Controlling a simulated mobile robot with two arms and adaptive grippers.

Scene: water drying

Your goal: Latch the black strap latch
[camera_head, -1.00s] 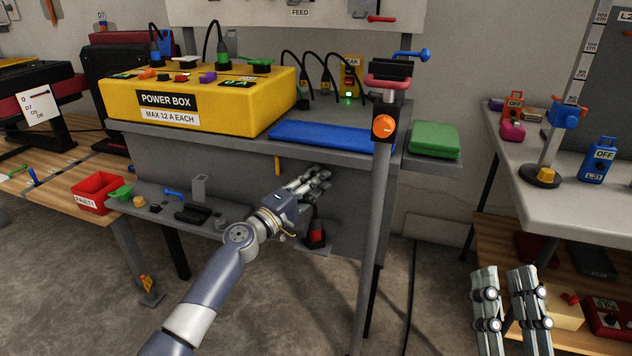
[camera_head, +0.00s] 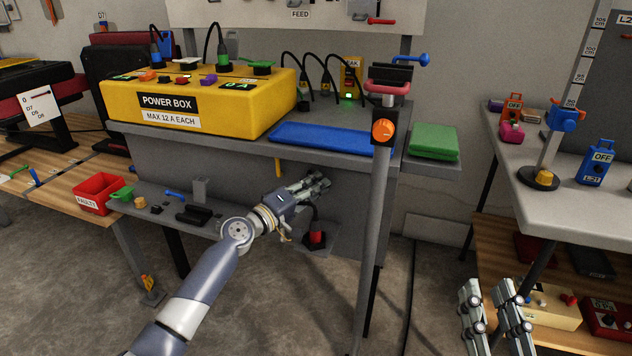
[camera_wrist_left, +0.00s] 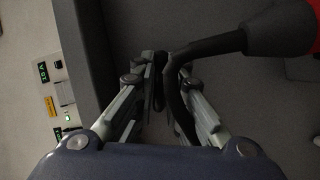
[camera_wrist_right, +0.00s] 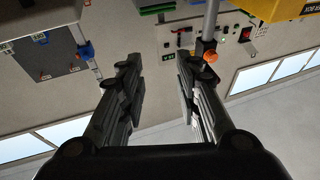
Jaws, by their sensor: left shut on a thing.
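My left gripper (camera_head: 318,184) is at the grey panel under the bench top. In the left wrist view its fingers (camera_wrist_left: 160,75) are closed around a thin black cord (camera_wrist_left: 180,95). I cannot make out a part that is clearly the black strap latch. A low black fitting (camera_head: 195,215) sits on the lower shelf, left of my arm. My right gripper (camera_head: 488,292) is open and empty at lower right; its fingers are apart in its wrist view (camera_wrist_right: 160,85).
A yellow power box (camera_head: 200,102) and a blue mat (camera_head: 325,137) lie on the bench above. A grey post with an orange knob (camera_head: 383,130) stands right of my left gripper. A red bin (camera_head: 97,193) is at left. Open floor lies between the benches.

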